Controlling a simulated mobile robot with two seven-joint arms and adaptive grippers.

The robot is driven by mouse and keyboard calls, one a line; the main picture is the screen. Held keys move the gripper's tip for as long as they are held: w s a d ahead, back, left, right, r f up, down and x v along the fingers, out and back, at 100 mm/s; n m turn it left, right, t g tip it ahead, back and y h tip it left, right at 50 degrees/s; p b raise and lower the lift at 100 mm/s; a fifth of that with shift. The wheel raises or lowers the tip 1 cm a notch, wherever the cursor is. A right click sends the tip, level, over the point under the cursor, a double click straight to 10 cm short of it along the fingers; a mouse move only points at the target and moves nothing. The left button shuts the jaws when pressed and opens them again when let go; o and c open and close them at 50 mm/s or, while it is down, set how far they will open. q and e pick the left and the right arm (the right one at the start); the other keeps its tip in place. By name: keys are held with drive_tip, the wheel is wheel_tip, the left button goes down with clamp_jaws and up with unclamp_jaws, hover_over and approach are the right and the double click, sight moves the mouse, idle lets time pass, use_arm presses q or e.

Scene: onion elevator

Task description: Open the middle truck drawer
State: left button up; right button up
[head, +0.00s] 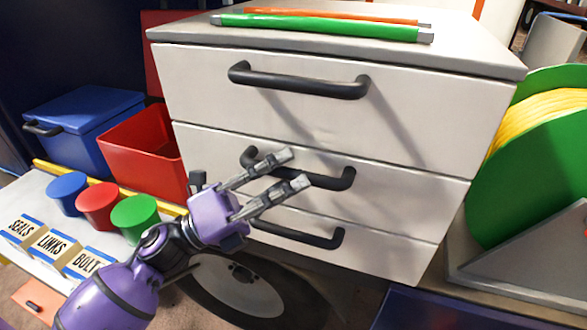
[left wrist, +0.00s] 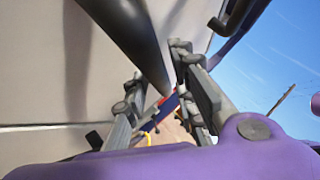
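The white drawer cabinet (head: 410,65) has three stacked drawers, all looking shut. The middle drawer (head: 400,198) has a dark bar handle (head: 343,178), partly hidden by my gripper. My purple left gripper (head: 294,169) is in front of this handle, with its two grey fingers apart, one above the other. In the left wrist view, a dark bar (left wrist: 128,38) runs between the open fingers (left wrist: 158,68), close to a pale drawer front. I cannot tell whether either finger touches it. My right gripper is not in view.
The top handle (head: 300,82) and bottom handle (head: 300,235) sit above and below. Green (head: 320,28) and orange (head: 335,15) bars lie on the cabinet top. A red bin (head: 145,150), blue box (head: 85,115) and coloured cups stand left. A green reel (head: 530,170) stands right.

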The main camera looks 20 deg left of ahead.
use_arm(q)
drive_tip(key=shift+w+d+r, duration=0.3)
drive_tip(key=shift+w+d, duration=0.05)
drive_tip(key=shift+d, duration=0.15)
clamp_jaws()
